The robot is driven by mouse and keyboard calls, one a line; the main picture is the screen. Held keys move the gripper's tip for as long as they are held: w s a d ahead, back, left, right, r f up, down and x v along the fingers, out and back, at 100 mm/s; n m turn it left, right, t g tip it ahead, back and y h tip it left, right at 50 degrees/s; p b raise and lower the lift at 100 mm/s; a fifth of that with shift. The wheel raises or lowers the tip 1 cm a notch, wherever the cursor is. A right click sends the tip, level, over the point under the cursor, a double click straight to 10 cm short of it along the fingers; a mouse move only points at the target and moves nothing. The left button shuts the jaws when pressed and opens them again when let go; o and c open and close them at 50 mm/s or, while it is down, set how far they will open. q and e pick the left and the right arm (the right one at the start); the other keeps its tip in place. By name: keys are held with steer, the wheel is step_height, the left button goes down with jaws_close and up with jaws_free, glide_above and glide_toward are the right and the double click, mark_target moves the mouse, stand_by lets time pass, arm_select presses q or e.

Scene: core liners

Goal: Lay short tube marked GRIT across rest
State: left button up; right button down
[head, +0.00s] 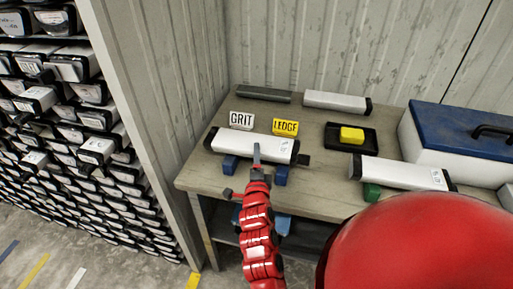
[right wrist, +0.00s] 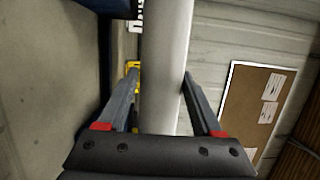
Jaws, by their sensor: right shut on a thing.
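A short white tube (head: 225,142) with a dark end cap sits at the front left of the bench, just in front of a white card reading GRIT (head: 241,118). No GRIT mark is readable on the tube itself. My right gripper (head: 256,158) is shut on the tube near its middle; the tube (right wrist: 165,70) also runs between the fingers (right wrist: 160,100) in the right wrist view. Blue rest blocks (head: 230,164) show under the tube. I cannot tell whether the tube touches them. My left gripper is not in view.
A yellow LEDGE card (head: 285,127) stands behind the tube. A black tray (head: 366,146) holds a yellow block (head: 351,134). Other tubes lie at the back (head: 337,101) and right (head: 400,172). A blue-lidded box (head: 462,125) stands at far right. A loaded rack (head: 60,130) stands left.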

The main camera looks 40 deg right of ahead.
steer(key=shift+f, duration=0.35)
steer(key=shift+f+b, duration=0.2)
steer(key=shift+b, duration=0.1)
steer(key=shift+c, duration=0.2)
jaws_free()
